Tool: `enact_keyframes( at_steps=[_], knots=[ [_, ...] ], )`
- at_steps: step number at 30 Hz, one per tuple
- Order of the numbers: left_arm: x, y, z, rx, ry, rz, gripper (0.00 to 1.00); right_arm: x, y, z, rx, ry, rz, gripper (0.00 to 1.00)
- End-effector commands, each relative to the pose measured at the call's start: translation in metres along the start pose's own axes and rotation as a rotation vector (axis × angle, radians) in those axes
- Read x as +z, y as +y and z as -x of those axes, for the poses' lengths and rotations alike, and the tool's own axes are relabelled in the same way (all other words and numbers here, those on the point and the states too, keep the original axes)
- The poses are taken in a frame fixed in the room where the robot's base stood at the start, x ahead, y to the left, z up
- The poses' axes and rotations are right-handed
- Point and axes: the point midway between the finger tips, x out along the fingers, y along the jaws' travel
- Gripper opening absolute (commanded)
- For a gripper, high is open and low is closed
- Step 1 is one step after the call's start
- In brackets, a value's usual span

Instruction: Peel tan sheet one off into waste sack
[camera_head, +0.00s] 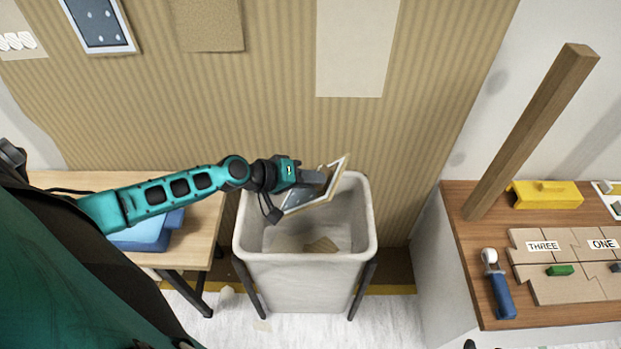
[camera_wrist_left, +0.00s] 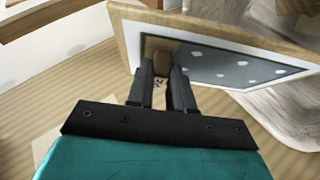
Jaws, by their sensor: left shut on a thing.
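My left gripper (camera_head: 322,180) is shut on a framed-looking sheet (camera_head: 334,183), tilted over the mouth of the pale waste sack (camera_head: 305,285). In the left wrist view the held sheet (camera_wrist_left: 240,68) has a tan outer edge, a white border and a blue-grey middle with pale spots. A small brown patch shows at the fingertips (camera_wrist_left: 163,80). The sack hangs open in a stand, with a tan scrap (camera_head: 320,245) inside. A tan sheet (camera_head: 207,24) is on the ribbed wall at the top. My right gripper is not in view.
At right, a bench (camera_head: 470,235) holds a roller (camera_head: 498,283), a yellow tool (camera_head: 545,194), labelled boards and an upright wooden post (camera_head: 535,130). A pale rectangle (camera_head: 355,45) is on the wall.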

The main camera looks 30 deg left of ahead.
Motion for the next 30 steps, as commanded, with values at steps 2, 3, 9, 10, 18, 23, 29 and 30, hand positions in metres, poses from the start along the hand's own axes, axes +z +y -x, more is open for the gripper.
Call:
enact_keyframes(
  at_steps=[2, 3, 9, 10, 18, 23, 29, 30],
  knots=[
    [0.006, -0.011, -0.007, 0.001, 0.0, 0.001, 0.0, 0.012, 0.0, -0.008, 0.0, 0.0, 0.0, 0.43],
    [0.008, -0.014, -0.01, 0.001, 0.0, 0.001, 0.0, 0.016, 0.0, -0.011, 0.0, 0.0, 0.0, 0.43],
    [0.017, -0.033, -0.022, 0.0, 0.0, 0.001, 0.0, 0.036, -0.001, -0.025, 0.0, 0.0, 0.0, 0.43],
    [0.018, -0.035, -0.024, 0.0, 0.0, 0.002, 0.0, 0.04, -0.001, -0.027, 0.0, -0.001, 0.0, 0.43],
    [0.031, -0.059, -0.04, 0.0, -0.001, 0.0, 0.0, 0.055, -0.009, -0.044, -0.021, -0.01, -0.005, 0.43],
    [0.034, -0.066, -0.044, 0.0, 0.0, 0.0, 0.0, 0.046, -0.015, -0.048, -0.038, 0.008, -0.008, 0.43],
    [0.034, -0.066, -0.044, 0.0, 0.0, 0.0, 0.0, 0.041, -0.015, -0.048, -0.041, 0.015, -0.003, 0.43],
    [0.034, -0.066, -0.044, 0.0, 0.0, 0.0, 0.0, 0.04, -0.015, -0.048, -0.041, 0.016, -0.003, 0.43]
  ],
)
